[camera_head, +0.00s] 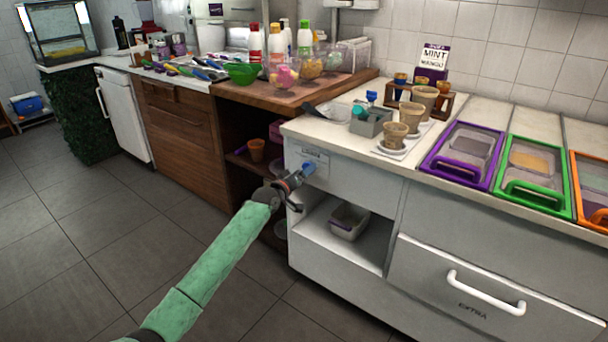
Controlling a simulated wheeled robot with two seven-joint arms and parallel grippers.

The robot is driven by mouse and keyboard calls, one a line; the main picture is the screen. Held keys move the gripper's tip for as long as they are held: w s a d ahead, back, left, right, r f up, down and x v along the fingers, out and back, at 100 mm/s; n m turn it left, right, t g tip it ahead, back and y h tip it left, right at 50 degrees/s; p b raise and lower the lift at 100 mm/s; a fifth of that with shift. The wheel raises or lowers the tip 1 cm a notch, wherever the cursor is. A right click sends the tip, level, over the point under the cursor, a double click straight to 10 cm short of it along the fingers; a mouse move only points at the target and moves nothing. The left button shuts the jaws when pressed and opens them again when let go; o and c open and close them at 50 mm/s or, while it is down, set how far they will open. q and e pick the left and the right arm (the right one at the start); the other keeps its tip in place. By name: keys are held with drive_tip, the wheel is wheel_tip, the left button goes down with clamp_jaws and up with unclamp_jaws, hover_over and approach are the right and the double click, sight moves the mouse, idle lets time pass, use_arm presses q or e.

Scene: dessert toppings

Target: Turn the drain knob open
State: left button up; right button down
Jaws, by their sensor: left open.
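The drain knob (309,169) is a small blue handle on the white front panel of the counter, below a printed label. My left gripper (299,181) is right at the knob, with its dark fingers close in front of it. The gripper is open. I cannot tell whether a finger touches the knob, and the gripper hides part of it. My right gripper is not in view.
On the counter stand a grey box (371,122), stacked cups (396,136) and lidded purple (465,155), green and orange trays. A drawer handle (487,292) sticks out at lower right. The floor is clear.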

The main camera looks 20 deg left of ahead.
use_arm(q)
drive_tip(key=v, duration=0.7)
drive_tip(key=shift+s, duration=0.2)
drive_tip(key=shift+a, duration=0.1)
